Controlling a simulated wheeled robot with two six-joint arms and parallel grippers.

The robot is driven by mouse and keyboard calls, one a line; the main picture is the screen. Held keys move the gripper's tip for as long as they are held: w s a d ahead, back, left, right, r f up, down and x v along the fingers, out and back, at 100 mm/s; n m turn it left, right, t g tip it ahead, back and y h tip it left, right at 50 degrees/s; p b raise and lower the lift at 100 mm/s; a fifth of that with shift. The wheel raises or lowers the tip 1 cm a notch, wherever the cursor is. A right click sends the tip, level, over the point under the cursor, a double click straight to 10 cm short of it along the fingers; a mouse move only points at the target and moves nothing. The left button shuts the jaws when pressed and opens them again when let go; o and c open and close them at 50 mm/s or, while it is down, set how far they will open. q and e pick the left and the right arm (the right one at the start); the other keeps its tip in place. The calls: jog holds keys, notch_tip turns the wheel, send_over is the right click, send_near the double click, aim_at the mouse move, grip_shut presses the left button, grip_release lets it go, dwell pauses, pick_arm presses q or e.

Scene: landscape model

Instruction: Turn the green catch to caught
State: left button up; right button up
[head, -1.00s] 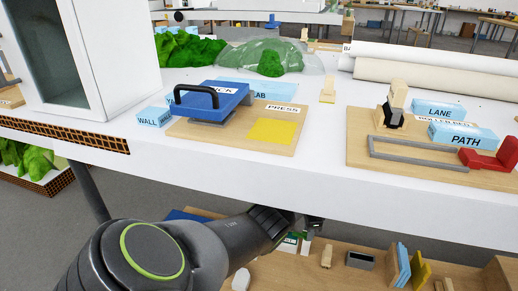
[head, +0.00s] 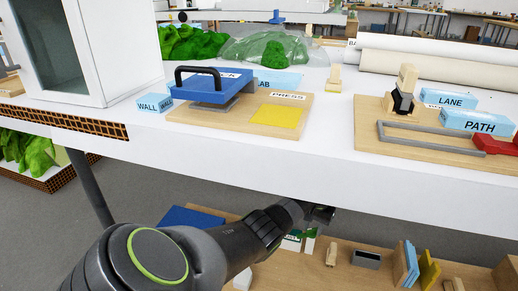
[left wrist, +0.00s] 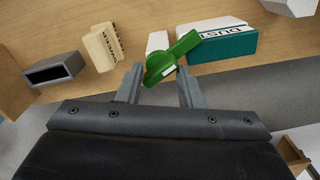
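The green catch (left wrist: 172,57) shows in the left wrist view as a lever with a round hub and a small white mark. It lies at a slant, its longer arm pointing to the upper right. My left gripper (left wrist: 159,70) is open, with one grey finger on each side of the hub. I cannot tell whether either finger touches it. In the head view my left gripper (head: 320,213) is under the white table's front edge, and a bit of green (head: 306,232) shows just below it. My right gripper is in neither view.
On the lower wooden shelf are a teal and white box (left wrist: 222,45), a pale labelled block (left wrist: 103,47) and a dark open box (left wrist: 53,69). The white table (head: 270,165) overhangs my left arm. A blue-lidded press (head: 213,88) stands on it.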

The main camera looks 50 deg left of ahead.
aim_at(313, 229)
pick_arm(q)
jog(key=n+b, duration=0.3)
jog(key=shift+f, duration=0.25)
notch_tip(313, 229, up, 14)
jog(key=p, duration=0.8)
jog(key=s+d+f+m+p, duration=0.2)
jog(key=s+d+f+p, duration=0.2)
jog(key=s+f+p, duration=0.65)
jog(key=s+d+p, duration=0.2)
jog(key=s, duration=0.8)
jog(key=s+d+m+p, duration=0.1)
jog(key=s+p, duration=0.1)
jog(key=s, duration=0.8)
jog(key=shift+s+d+r+m+t+p, duration=0.2)
jog(key=shift+d+r+m+t+p, duration=0.1)
jog(key=shift+d+r, duration=0.1)
